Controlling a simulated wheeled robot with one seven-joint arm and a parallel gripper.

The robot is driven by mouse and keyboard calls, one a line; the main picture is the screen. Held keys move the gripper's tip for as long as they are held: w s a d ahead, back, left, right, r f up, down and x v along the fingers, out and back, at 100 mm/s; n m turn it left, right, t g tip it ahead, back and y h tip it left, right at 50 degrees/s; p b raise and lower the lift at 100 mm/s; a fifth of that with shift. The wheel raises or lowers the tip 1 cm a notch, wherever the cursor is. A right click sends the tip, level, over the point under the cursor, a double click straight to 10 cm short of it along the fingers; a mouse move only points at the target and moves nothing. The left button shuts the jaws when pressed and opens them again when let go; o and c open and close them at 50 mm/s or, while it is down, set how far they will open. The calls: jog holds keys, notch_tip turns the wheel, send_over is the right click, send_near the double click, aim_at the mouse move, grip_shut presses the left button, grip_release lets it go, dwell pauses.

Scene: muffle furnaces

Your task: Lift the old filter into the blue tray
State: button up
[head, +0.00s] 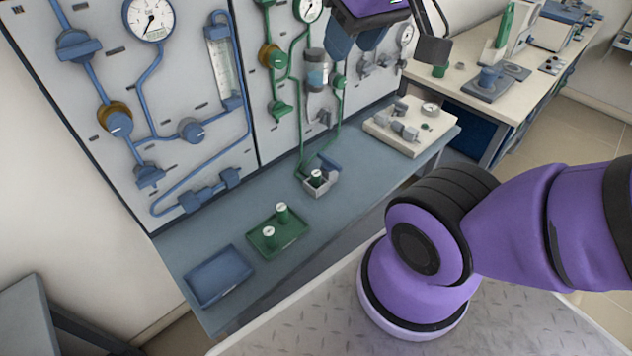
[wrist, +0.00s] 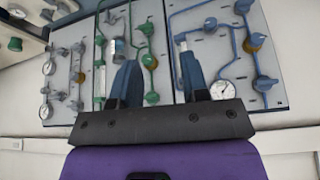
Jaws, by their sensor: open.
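The blue tray (head: 214,287) lies empty at the front left of the bench. A small grey box (head: 326,187) with a raised blue lid (head: 330,162) stands at the foot of the green pipe. A green-topped cartridge (head: 317,177) sits in it; it may be the old filter, but I cannot tell for sure. Two pale cartridges with green tops (head: 282,212) (head: 269,236) stand in a green tray (head: 291,240). My gripper (head: 356,46) is high in front of the panel, above and apart from the box. In the wrist view its blue fingers (wrist: 160,66) are open and empty.
The upright panel (head: 190,80) with gauges, valves and blue and green pipes stands behind the bench. A pale block with fittings and a gauge (head: 420,122) is at the bench's right end. Bare bench (head: 375,178) lies right of the box. A second bench stands farther right.

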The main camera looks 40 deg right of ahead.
jog(key=o, duration=0.5)
jog(key=shift+w, duration=0.15)
jog(key=shift+c, duration=0.2)
jog(key=n+g, duration=0.5)
jog(key=n, duration=1.9)
send_over(316, 173)
notch_tip(316, 173, down, 41)
jog(key=shift+f, duration=5.65)
